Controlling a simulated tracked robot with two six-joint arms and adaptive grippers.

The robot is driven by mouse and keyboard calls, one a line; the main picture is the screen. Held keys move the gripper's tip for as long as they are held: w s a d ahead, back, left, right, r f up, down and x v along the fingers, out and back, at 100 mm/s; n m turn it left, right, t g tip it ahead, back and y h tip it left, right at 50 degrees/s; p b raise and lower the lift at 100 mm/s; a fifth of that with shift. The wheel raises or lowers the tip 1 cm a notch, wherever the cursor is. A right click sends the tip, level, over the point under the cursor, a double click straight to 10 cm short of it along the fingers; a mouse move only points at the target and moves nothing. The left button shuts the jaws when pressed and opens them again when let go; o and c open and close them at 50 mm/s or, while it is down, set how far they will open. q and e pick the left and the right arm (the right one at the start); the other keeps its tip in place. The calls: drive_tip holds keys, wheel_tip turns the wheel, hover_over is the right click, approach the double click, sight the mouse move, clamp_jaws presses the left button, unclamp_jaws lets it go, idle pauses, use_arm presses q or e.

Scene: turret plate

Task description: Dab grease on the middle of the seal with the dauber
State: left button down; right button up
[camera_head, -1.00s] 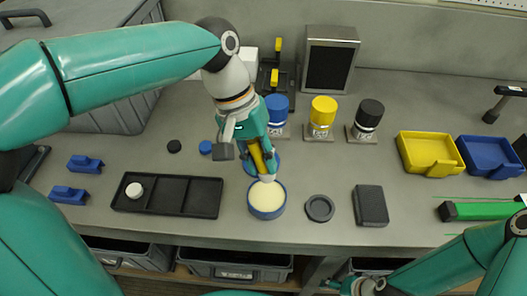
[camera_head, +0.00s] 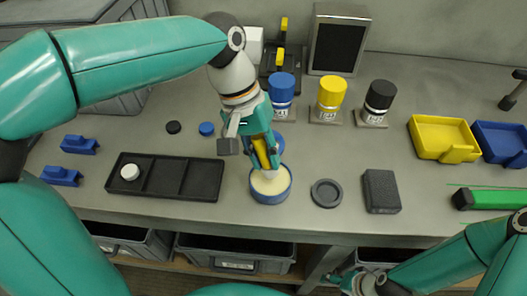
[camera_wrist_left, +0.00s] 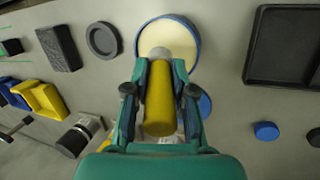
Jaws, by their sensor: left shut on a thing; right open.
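My left gripper (camera_head: 264,150) is shut on the yellow handle of the dauber (camera_wrist_left: 160,100). The dauber points down, and its pale tip is over the cream grease in a round blue tub (camera_head: 271,199). The tub also shows in the left wrist view (camera_wrist_left: 197,40). I cannot tell whether the tip touches the grease. A dark grey ring (camera_head: 326,193), which looks like the seal, lies flat to the right of the tub. It also shows in the left wrist view (camera_wrist_left: 103,40). My right gripper (camera_head: 347,284) is open and empty at the bottom edge, partly cut off.
A black divided tray (camera_head: 160,190) with a white round piece lies left of the tub. A dark block (camera_head: 381,191) lies right of the ring. Blue, yellow and black-capped bottles (camera_head: 330,98) stand behind. Yellow and blue bins (camera_head: 443,138) are at right.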

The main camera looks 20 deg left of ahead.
sight(264, 146)
use_arm(q)
drive_tip(key=shift+f+b, duration=0.5)
drive_tip(key=shift+f, duration=0.2)
idle(0.8)
drive_tip(key=shift+f, duration=0.1)
idle(1.0)
wheel_tip(264, 146, up, 7)
drive_tip(key=p, duration=0.7)
drive_tip(key=shift+s, duration=0.1)
idle(0.8)
